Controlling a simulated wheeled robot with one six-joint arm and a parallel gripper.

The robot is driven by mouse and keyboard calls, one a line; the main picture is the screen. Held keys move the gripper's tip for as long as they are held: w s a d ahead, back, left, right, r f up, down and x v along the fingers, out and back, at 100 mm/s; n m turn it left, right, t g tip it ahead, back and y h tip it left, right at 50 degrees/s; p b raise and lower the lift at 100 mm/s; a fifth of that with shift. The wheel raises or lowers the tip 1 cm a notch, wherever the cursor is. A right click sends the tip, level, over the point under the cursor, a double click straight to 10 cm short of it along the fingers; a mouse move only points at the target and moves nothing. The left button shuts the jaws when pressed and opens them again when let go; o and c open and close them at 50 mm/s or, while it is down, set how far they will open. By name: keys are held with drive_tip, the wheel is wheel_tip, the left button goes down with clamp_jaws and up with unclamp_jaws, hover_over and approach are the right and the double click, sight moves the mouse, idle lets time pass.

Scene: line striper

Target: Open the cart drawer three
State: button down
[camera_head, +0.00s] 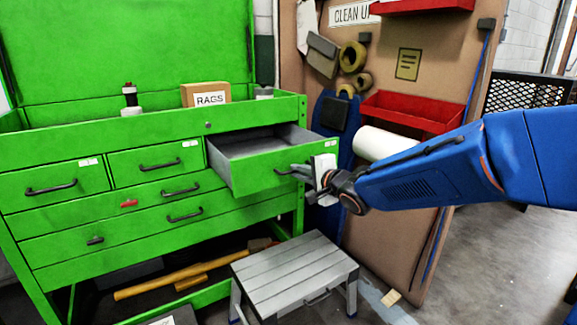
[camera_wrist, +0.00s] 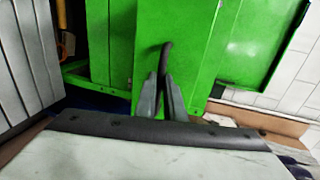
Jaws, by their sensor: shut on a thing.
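The green cart (camera_head: 110,200) stands at the left in the head view. Its top right drawer (camera_head: 262,168) is pulled out, and its grey empty-looking inside shows. My gripper (camera_head: 300,172) is at the front of this drawer, shut on its dark handle. In the wrist view my gripper's fingers (camera_wrist: 162,97) close around the drawer handle (camera_wrist: 165,58), which stands out from the green drawer front (camera_wrist: 190,40). The handle is mostly hidden by my gripper in the head view. The other drawers, such as the top left one (camera_head: 52,200) and the top middle one (camera_head: 155,172), are shut.
A grey step stool (camera_head: 295,268) stands on the floor below the open drawer. A board with red trays (camera_head: 415,112) stands behind my arm at the right. A RAGS box (camera_head: 205,95) and a dark-topped bottle (camera_head: 131,98) sit on the cart top.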

drive_tip(key=shift+f+v, duration=0.2)
drive_tip(key=shift+v, duration=0.8)
drive_tip(key=shift+f+v, duration=0.2)
drive_tip(key=shift+v, duration=0.75)
drive_tip(key=shift+d, duration=0.1)
drive_tip(key=c, duration=1.8)
unclamp_jaws()
drive_tip(key=shift+c, duration=0.2)
drive_tip(key=v, duration=1.7)
drive_tip(key=shift+s, duration=0.2)
drive_tip(key=shift+d, duration=0.1)
